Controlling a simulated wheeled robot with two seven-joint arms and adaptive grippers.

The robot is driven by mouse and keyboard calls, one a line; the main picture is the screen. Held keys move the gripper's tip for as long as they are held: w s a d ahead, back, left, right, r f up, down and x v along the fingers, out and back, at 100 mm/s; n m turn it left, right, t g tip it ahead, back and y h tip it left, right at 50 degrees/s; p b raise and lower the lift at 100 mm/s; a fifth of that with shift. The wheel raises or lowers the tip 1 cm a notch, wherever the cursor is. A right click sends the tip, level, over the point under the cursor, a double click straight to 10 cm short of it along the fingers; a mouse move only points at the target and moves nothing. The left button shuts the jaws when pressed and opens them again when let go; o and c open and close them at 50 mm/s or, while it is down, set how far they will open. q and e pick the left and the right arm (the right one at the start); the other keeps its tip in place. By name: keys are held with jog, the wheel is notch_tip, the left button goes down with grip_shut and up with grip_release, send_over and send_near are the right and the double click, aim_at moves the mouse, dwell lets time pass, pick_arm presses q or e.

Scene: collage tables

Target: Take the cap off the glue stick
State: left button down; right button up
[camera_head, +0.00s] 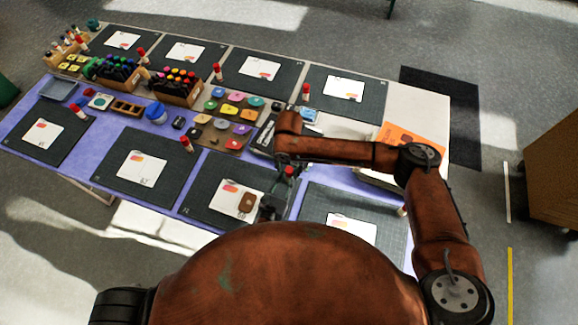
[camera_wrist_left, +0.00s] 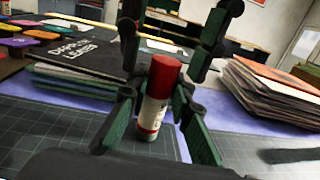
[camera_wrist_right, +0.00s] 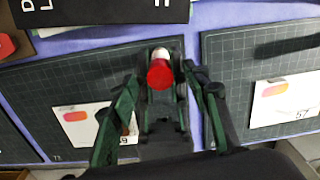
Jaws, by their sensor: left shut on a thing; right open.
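The glue stick has a white labelled body (camera_wrist_left: 152,112) and a red cap (camera_wrist_left: 165,72), which is on it. It stands about upright in the left wrist view. My left gripper (camera_wrist_left: 155,125) is shut on the white body, below the cap. My right gripper (camera_wrist_right: 165,88) is open, its fingers spread to either side of the red cap (camera_wrist_right: 160,74) and apart from it. In the head view the cap (camera_head: 290,171) shows just below my right wrist; the right fingers are hard to make out there.
Dark cutting mats (camera_head: 130,175) with white cards (camera_head: 140,169) cover the purple table. Other red-capped glue sticks (camera_head: 187,144) stand around. A brown rounded piece (camera_head: 247,203) lies on a card.

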grip_shut()
dwell(0.4)
jog(key=shift+r, duration=0.25)
dwell(0.4)
